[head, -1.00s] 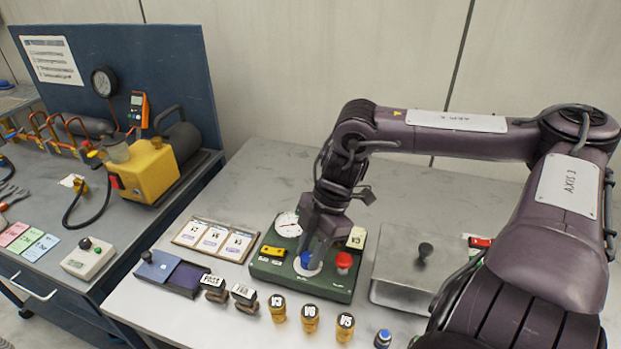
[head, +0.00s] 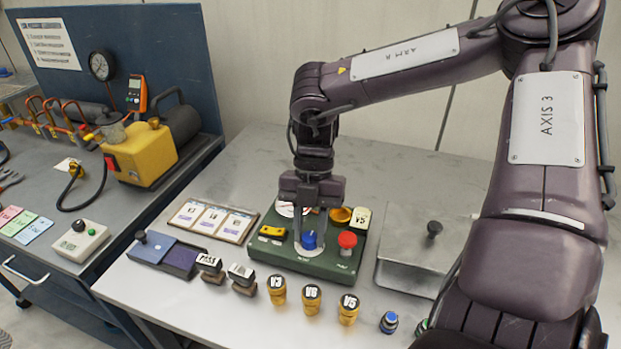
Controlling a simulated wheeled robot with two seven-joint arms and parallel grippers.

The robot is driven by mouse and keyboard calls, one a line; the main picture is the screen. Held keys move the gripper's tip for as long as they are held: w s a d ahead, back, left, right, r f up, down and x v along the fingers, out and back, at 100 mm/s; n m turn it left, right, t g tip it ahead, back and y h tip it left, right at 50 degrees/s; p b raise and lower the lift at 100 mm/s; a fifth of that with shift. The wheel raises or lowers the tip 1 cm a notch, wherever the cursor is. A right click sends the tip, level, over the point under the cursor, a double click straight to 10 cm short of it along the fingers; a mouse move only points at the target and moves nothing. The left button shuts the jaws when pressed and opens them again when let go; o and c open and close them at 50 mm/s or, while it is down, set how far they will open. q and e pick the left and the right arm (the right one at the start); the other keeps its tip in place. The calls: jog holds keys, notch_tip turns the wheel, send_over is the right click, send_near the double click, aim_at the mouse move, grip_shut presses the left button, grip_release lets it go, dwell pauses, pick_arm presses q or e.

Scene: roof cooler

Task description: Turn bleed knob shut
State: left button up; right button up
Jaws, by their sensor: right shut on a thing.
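A green test box (head: 325,277) stands on the light table and carries a blue knob (head: 309,240), a red mushroom-shaped knob (head: 347,240) and a round dial (head: 288,209). I take the blue knob for the bleed knob; the small labels are too small to read. My right gripper (head: 310,238) points down over the box, its fingers shut on the blue knob. The fingers partly hide the dial. My left gripper is not in view.
Yellow caps (head: 312,298) marked V3, V6 and V5, stamps (head: 241,278) and a blue-topped piece (head: 389,322) line the front. A card tray (head: 212,219) lies left of the box; a grey lidded box (head: 410,262) stands close on its right. The table behind is clear.

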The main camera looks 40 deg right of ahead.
jog(key=shift+n, duration=0.6)
jog(key=o, duration=1)
jog(key=shift+v, duration=3.95)
jog(key=shift+w+a, duration=0.15)
